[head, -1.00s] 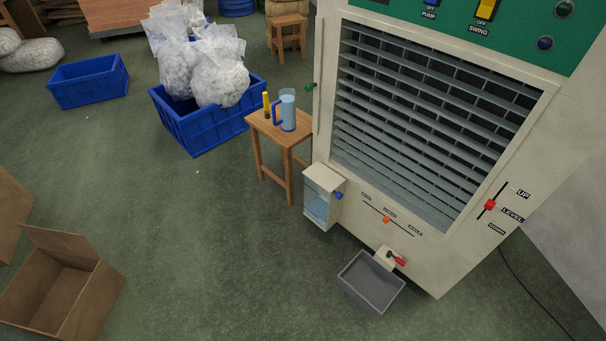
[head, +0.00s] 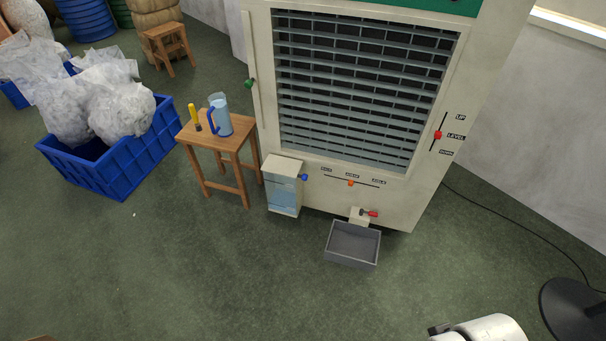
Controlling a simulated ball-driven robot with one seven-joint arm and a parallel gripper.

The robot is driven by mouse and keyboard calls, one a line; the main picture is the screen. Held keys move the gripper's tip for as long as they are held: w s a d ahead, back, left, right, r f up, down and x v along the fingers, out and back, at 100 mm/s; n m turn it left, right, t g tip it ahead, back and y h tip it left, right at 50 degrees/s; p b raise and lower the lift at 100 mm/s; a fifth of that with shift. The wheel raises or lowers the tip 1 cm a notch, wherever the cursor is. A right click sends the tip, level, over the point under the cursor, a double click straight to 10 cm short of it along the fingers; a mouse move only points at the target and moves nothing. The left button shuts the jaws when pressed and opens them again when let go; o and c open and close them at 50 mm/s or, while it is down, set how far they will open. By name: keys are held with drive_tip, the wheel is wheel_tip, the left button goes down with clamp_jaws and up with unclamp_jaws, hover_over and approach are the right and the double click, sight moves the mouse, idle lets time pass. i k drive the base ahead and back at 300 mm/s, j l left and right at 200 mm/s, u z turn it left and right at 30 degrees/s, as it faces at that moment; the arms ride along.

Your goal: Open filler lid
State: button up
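The filler is a small cream box (head: 284,199) on the lower left corner of the large cream machine (head: 262,100). Its front has a pale blue window. Its flat top, which looks like the lid (head: 283,165), appears closed. A blue knob (head: 304,177) sits at the box's upper right edge. A white rounded part of my arm with a dark piece beside it shows at the bottom right edge, far from the box. No gripper fingers can be made out.
A wooden stool (head: 228,143) with a blue-handled jug (head: 221,116) and a yellow-handled tool (head: 194,114) stands left of the filler. A grey tray (head: 352,261) lies below a red-handled tap (head: 368,213). A black round base (head: 578,310) and cable are at right. The front floor is clear.

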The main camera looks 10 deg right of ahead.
sight(275, 164)
drive_tip(key=i+l+z, duration=0.35)
drive_tip(key=i, duration=0.45)
drive_tip(key=i+z, duration=0.3)
drive_tip(key=i, duration=0.5)
